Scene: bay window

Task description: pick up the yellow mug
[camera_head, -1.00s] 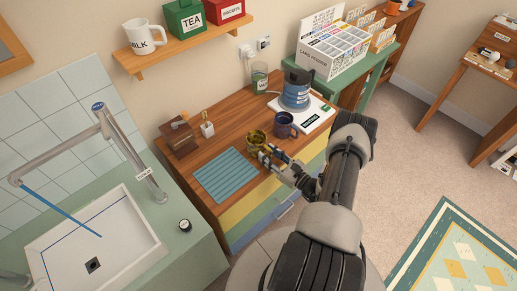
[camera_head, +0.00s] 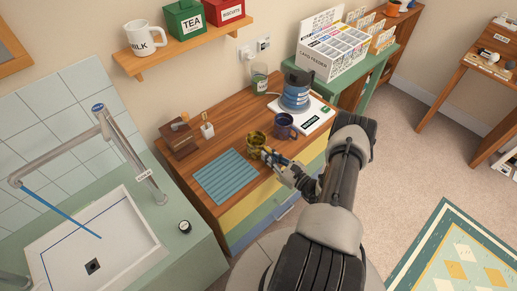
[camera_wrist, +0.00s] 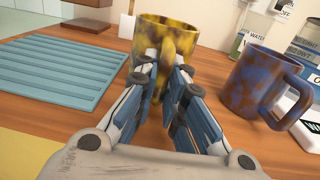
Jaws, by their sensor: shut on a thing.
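The yellow mug (camera_wrist: 166,37), mottled with dark patches, stands upright on the wooden counter (camera_head: 232,134). In the wrist view it is straight ahead, with its handle (camera_wrist: 168,55) facing me. My gripper (camera_wrist: 163,72) is shut on that handle, its two fingers on either side of it. In the head view the mug (camera_head: 256,141) is at the counter's front part, with my gripper (camera_head: 267,154) at its near side, partly covering it. I cannot tell any gap under the mug.
A blue-brown mug (camera_wrist: 258,82) stands close on the right, also seen in the head view (camera_head: 284,126). A blue ribbed mat (camera_wrist: 62,70) lies to the left. A kettle (camera_head: 296,92) on a white base stands behind, right. A sink (camera_head: 97,240) is at far left.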

